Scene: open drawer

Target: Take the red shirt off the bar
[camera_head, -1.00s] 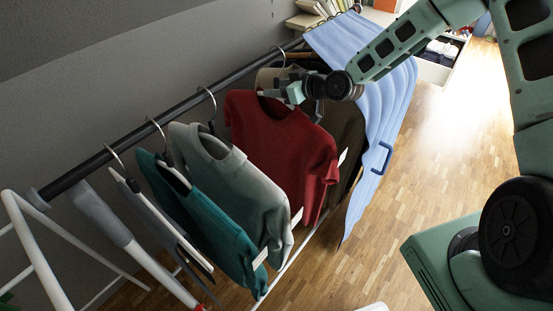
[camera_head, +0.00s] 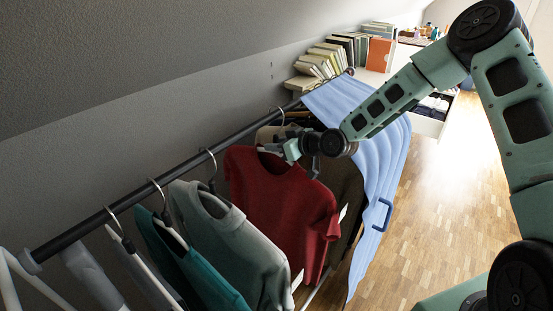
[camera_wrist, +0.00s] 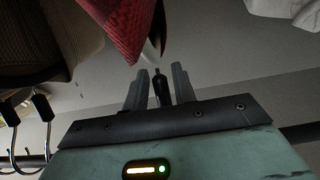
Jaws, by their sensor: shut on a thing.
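The red shirt (camera_head: 288,205) hangs below the dark bar (camera_head: 135,195) in the head view, between the grey shirt and a dark brown garment. My gripper (camera_head: 277,150) is at its neckline, just below the bar. In the wrist view the red shirt (camera_wrist: 120,25) fills the upper middle. There my gripper (camera_wrist: 159,78) is shut on a dark, narrow stem, which appears to be the hanger (camera_wrist: 157,88) of the red shirt. The gripper body hides the hook's upper end, so I cannot tell whether it still rests on the bar.
A grey shirt (camera_head: 235,245) and a teal shirt (camera_head: 190,270) hang left of the red one. A dark brown garment (camera_head: 345,185) and a long blue cloth (camera_head: 365,170) hang to its right. A shelf with books (camera_head: 330,60) stands behind. Wooden floor (camera_head: 440,190) is open at right.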

